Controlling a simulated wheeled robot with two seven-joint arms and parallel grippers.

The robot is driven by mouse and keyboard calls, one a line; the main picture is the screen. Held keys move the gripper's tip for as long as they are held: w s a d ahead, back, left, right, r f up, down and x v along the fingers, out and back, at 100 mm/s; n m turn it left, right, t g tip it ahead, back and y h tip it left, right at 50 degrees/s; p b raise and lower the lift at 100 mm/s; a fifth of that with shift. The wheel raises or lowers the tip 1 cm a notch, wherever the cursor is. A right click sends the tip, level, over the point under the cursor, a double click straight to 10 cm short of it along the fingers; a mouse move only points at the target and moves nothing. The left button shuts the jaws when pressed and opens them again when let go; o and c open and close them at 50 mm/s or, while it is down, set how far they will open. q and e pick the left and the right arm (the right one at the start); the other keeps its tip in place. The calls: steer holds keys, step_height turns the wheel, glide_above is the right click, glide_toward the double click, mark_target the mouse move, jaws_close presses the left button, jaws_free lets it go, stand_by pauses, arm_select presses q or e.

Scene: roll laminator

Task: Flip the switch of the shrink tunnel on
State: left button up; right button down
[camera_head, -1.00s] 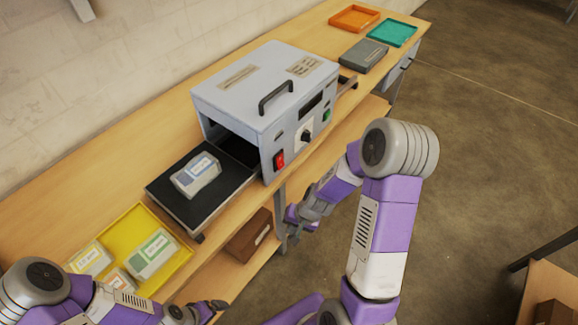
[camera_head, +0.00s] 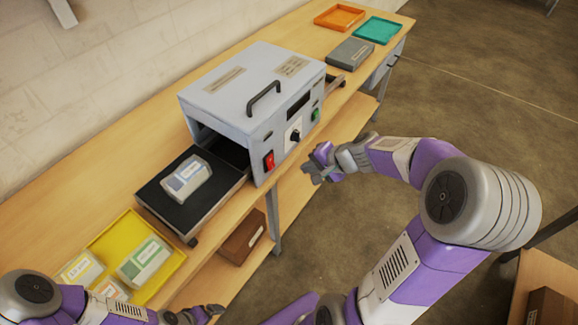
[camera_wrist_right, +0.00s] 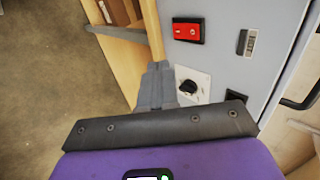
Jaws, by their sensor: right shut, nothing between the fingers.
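The shrink tunnel (camera_head: 235,95) is a grey box with a black handle on top, standing on the wooden bench. Its red rocker switch (camera_head: 269,160) is on the front panel near the lower left corner; it also shows in the right wrist view (camera_wrist_right: 188,30). A black knob (camera_head: 295,136) on a white plate sits to the right of the switch. My right gripper (camera_head: 314,167) is shut and empty, in front of the panel and apart from the switch. In the wrist view its fingers point toward the panel beside the knob. My left gripper (camera_head: 212,310) is at the bottom edge, its jaws unclear.
A black infeed belt (camera_head: 165,212) carries a wrapped pack (camera_head: 187,177). A yellow tray (camera_head: 172,262) with several packs is at the lower left. A green button (camera_head: 315,114) is on the panel. Orange (camera_head: 340,16) and teal (camera_head: 377,30) trays lie at the far end.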

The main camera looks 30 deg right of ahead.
mark_target(270, 162)
steer(key=w+r+b+x, duration=0.1)
steer(key=x, duration=1.1)
steer(key=shift+w+a+b, duration=0.4)
steer(key=shift+w, duration=0.15)
